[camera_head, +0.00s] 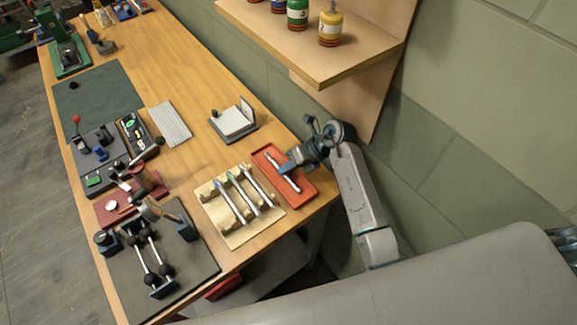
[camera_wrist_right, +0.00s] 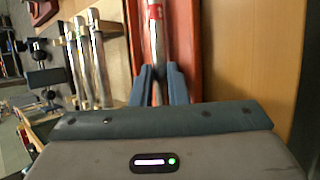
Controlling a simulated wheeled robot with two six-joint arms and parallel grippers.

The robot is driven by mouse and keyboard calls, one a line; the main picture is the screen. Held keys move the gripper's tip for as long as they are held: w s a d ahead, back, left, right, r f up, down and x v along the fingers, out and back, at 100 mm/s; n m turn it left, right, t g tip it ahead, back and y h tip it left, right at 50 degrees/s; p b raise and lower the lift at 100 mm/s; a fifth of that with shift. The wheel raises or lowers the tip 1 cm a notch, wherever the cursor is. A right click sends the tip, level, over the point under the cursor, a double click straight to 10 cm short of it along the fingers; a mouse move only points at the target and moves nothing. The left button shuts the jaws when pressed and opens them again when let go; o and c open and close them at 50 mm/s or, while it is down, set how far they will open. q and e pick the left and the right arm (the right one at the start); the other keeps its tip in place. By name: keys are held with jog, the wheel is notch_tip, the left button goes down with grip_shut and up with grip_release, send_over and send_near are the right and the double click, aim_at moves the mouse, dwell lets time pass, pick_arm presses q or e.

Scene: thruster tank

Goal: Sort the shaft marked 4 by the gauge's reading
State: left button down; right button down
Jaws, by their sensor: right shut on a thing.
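My right gripper (camera_head: 290,168) is over the red tray (camera_head: 303,193) at the right end of the bench. It is shut on a slim silvery shaft (camera_head: 275,160) lying along the tray. In the right wrist view the two fingers (camera_wrist_right: 158,85) stand on either side of this shaft (camera_wrist_right: 158,45), which has a red marked band near the top. I cannot read its number. A wooden rack (camera_head: 215,210) beside the tray holds several similar shafts side by side. A black plate with two rods and dark balls (camera_head: 150,262) is at the near left. My left gripper is out of view.
A small stand with a white plate (camera_head: 235,120) is behind the rack. A ribbed grey pad (camera_head: 170,123) and a dark green mat (camera_head: 98,100) lie further left. A wooden wall shelf (camera_head: 305,45) with coloured cylinders overhangs the back right.

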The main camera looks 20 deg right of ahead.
jog(key=c, duration=1.6)
grip_release()
jog(key=shift+o, duration=1.3)
jog(key=shift+s+a, duration=0.1)
jog(key=shift+s, duration=0.1)
jog(key=shift+f, duration=0.15)
